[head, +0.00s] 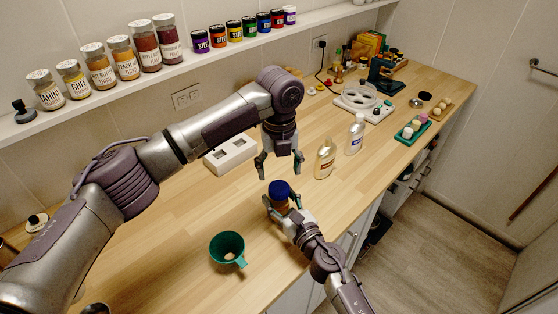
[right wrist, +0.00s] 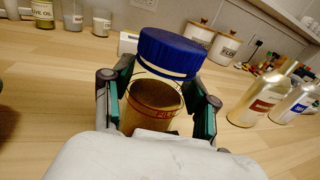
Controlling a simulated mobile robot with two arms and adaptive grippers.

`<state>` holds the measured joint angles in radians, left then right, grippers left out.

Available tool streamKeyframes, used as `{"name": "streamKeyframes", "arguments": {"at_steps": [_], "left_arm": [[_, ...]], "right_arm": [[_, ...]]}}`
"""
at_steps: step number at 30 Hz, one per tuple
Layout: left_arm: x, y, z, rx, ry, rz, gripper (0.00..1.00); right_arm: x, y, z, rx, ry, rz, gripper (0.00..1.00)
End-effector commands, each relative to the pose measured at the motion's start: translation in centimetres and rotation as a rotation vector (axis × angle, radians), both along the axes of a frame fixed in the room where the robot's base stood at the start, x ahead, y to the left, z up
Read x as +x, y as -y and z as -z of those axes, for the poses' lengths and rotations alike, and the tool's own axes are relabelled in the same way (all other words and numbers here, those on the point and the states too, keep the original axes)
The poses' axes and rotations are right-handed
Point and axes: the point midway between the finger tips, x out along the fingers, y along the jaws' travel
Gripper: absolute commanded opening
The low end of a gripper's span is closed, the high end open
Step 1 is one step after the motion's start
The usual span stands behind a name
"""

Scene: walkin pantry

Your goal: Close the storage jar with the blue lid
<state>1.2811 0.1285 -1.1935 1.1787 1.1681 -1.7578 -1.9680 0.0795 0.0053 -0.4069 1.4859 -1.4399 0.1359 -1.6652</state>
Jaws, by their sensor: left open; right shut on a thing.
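The storage jar (right wrist: 152,105) is clear with brown contents and a red-printed band. It stands low between the fingers of my right gripper (head: 281,204), which is shut on it near the counter's front edge. The blue lid (head: 279,187) is at the jar's top. In the right wrist view the blue lid (right wrist: 170,50) looks tilted and set off to the right of the jar's mouth; I cannot tell whether it is seated. My left gripper (head: 280,167) is open and empty, pointing down just above and behind the lid, apart from it.
A teal funnel-like cup (head: 228,246) stands left of the jar on the wooden counter. A gold bottle (head: 325,158) and a silver-white bottle (head: 356,134) stand to the right. A white socketed block (head: 230,154) lies behind. The counter's left middle is clear.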

Motion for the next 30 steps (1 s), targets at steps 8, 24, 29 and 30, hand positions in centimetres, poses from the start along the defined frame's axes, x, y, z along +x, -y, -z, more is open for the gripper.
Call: {"name": "streamKeyframes", "arguments": {"at_steps": [8,24,29,30], "left_arm": [[0.0,0.0,-0.7,-0.001,0.001,-0.724,0.75],[0.0,0.0,-1.9,-0.003,0.001,-2.135,0.75],[-0.1,0.0,-2.2,-0.003,0.001,-2.511,0.75],[-0.1,0.0,-2.2,-0.002,0.0,-2.59,0.75]], "right_arm": [[0.0,0.0,0.1,0.0,-0.001,0.0,0.0],[0.0,0.0,0.1,0.0,-0.001,0.0,0.0],[0.0,0.0,0.1,0.0,-0.001,0.0,0.0],[0.0,0.0,0.1,0.0,-0.001,0.0,0.0]]}}
